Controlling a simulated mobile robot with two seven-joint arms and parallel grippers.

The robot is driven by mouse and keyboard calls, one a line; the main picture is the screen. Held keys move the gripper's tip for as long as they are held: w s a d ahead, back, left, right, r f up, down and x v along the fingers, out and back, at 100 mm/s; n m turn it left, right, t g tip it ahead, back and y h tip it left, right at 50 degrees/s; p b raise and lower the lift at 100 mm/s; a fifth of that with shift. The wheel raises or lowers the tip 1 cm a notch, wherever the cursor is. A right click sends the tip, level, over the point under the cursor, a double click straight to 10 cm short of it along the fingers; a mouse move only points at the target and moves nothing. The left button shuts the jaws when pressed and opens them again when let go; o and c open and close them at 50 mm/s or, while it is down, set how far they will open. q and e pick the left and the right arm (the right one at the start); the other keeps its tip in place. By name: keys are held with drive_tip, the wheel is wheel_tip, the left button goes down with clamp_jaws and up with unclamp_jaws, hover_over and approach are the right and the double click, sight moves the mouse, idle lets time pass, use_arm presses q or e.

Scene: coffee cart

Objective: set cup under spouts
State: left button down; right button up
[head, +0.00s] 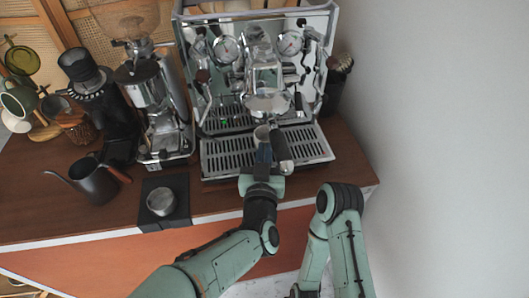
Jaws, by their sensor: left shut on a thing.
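The espresso machine (262,60) is chrome with two round gauges, and it stands at the back of the counter. Its group head sits at the middle of its front, and a dark-ended handle (281,146) points toward me. The spouts are too small to make out. A small greyish cup (262,132) is in front of the group head, above the slotted drip tray (222,158). My left gripper (264,152) is shut on the cup from the front, just left of the handle. I cannot tell whether the cup touches the tray.
A grinder (158,105) stands close left of the machine. A small metal cup (161,202) sits on a black mat (150,222) at the front. A dark kettle (92,182) and mugs on a stand (45,132) are further left. A wall bounds the right.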

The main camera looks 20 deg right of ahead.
use_arm(q)
drive_tip(key=shift+f, duration=0.2)
drive_tip(key=c, duration=1.2)
unclamp_jaws()
drive_tip(key=shift+o, duration=0.2)
drive_tip(key=shift+s, duration=0.15)
drive_tip(key=v, duration=1.3)
drive_tip(key=shift+b, duration=0.3)
drive_tip(key=shift+s, duration=0.1)
